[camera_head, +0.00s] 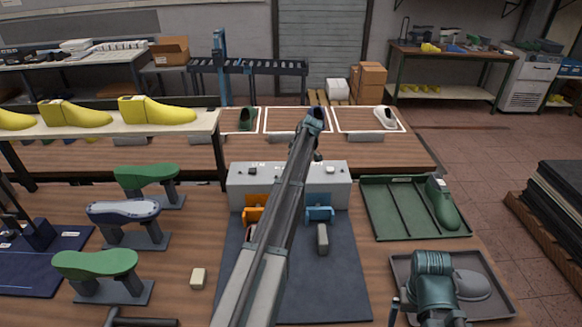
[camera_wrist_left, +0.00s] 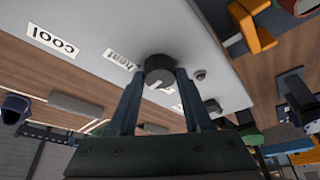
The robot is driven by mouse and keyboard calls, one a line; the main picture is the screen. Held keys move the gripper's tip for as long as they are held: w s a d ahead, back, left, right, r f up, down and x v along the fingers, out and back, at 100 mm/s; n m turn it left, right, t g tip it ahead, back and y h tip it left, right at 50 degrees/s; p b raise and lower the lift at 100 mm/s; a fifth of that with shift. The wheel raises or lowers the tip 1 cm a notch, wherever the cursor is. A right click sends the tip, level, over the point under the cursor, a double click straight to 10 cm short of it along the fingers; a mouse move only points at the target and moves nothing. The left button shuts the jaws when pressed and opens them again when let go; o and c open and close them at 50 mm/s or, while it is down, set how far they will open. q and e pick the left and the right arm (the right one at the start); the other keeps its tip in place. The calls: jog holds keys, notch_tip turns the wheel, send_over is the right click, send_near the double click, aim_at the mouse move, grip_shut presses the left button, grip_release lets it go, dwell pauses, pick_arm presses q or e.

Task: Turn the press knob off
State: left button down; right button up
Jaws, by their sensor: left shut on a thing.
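The press (camera_head: 240,178) is a pale box behind the dark mat in the head view; my left arm crosses in front of its middle and hides the knob there. In the left wrist view the round black knob (camera_wrist_left: 159,66) stands on the pale panel (camera_wrist_left: 110,25), between the fingertips of my left gripper (camera_wrist_left: 158,76). The gripper is shut on the knob. A white mark shows on it. Labels "heat" (camera_wrist_left: 119,60) and "cool" (camera_wrist_left: 52,40) are beside it; another label is partly hidden by a finger.
Orange (camera_head: 254,208) and blue (camera_head: 320,207) parts stand in front of the press. A green tray (camera_head: 383,212) with a green last is to the right. Green and blue lasts on stands are to the left. A hammer (camera_head: 140,321) lies at the front.

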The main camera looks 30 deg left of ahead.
pick_arm(q)
jog(key=n, duration=0.1)
jog(key=n+g, duration=0.1)
jog(key=n, duration=0.2)
jog(key=shift+w+g, duration=0.25)
jog(key=shift+g, duration=0.15)
jog(key=shift+n+g+h, duration=0.4)
jog(key=shift+n+g, duration=0.1)
jog(key=shift+n, duration=1.2)
jog(key=shift+c, duration=1.6)
grip_release()
jog(key=p+v, duration=1.2)
jog(key=v, duration=0.1)
jog(key=shift+w+r+p, duration=0.2)
jog(key=shift+r+p, duration=0.15)
jog(key=shift+p, duration=0.05)
